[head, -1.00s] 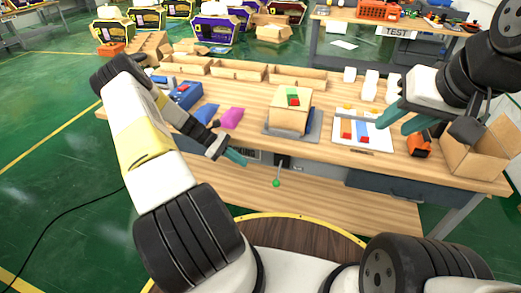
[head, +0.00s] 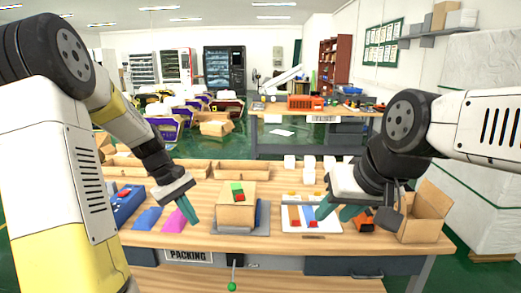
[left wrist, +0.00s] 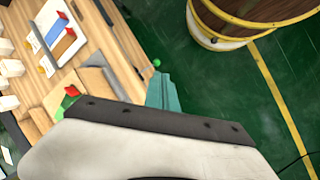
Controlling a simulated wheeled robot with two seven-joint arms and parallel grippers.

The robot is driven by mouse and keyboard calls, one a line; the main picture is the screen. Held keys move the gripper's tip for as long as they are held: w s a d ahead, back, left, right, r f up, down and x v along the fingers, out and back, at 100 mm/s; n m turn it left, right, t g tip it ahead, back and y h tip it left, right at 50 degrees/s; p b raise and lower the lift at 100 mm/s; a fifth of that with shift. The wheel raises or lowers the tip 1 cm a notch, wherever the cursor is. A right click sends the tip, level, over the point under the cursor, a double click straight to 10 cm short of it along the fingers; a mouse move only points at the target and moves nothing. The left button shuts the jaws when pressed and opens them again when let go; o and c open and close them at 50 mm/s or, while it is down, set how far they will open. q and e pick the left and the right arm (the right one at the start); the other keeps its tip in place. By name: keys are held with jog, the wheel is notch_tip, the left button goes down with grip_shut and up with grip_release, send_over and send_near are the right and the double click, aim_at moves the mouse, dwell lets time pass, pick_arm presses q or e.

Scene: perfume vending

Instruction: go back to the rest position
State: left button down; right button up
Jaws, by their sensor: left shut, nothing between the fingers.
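My left gripper (head: 191,211) has teal fingers, shut and empty. In the head view it appears over the left part of the wooden packing table (head: 150,240), near the pink block (head: 178,222). In the left wrist view its teal fingers (left wrist: 164,92) are together, with green floor and the table edge beyond. My right gripper (head: 336,210) shows two teal fingers spread apart, in front of the white tray's right side. No object is seen between them. The tips of its fingers are close to the tray and the orange-and-black item in this view.
A cardboard box with a green and red block on top (head: 236,209) stands mid-table. A white tray (head: 296,226) holds coloured bars. An orange-and-black item (head: 362,222) and an open carton (head: 424,212) are at right. A blue bin (head: 127,206) is at left.

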pick_arm(q)
jog(key=s+d+r+m+t+y, duration=0.1)
jog(key=s+d+r+m+t, duration=0.2)
jog(key=s+r, duration=0.4)
jog(key=s+d+r+m+t+y, duration=0.1)
jog(key=s+d+r+m+t, duration=0.2)
jog(key=s+r+m, duration=0.2)
jog(key=s+r, duration=0.3)
jog(key=s, duration=0.4)
jog(key=shift+m, duration=0.3)
